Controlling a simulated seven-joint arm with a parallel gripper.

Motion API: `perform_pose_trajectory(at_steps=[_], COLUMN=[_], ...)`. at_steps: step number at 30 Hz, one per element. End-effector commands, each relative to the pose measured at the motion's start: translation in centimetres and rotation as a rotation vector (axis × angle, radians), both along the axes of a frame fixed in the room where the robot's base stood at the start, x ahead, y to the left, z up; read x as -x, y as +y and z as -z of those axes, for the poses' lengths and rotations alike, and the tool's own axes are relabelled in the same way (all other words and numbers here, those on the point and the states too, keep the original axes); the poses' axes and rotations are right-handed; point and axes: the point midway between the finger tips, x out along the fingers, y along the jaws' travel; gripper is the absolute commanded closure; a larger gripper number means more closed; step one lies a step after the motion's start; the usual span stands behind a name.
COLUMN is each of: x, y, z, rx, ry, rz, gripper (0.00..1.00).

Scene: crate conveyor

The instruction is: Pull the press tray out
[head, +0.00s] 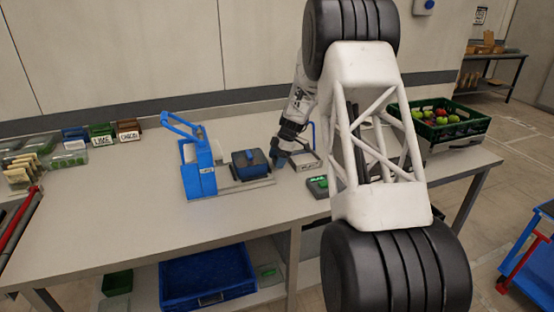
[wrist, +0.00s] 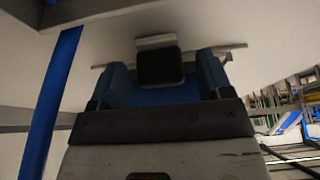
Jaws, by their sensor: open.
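The blue press (head: 200,165), with a raised lever, stands on the workbench. At its right side a dark box-shaped part with a blue top (head: 246,162) sits over a grey rail base; it looks like the press tray, but I cannot be sure. My gripper (head: 276,160) is low over the bench at the right end of this part. In the wrist view my gripper (wrist: 163,72) has its two blue fingers apart, with a dark block (wrist: 160,68) showing between them. I cannot tell whether the fingers touch it.
A small grey tray (head: 305,160) and a dark device with a green display (head: 318,186) lie right of my gripper. A green crate of fruit (head: 440,136) stands at the far right. Labelled bins (head: 102,134) stand at the back left. The bench front is clear.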

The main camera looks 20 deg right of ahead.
Motion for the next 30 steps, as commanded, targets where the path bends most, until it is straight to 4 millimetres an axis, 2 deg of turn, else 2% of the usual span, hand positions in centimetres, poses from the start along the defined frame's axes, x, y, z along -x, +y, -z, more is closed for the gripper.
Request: perform_pose_trajectory(at_steps=[8,21,30], x=[0.0,0.0,0.0], y=[-0.7,-2.8,-3.0], z=[-1.7,-6.4,-7.1], rx=[0.000,0.000,0.000], ry=[-0.001,-0.001,0.000], rz=[0.000,0.002,0.001], gripper=[0.28,0.28,0.28])
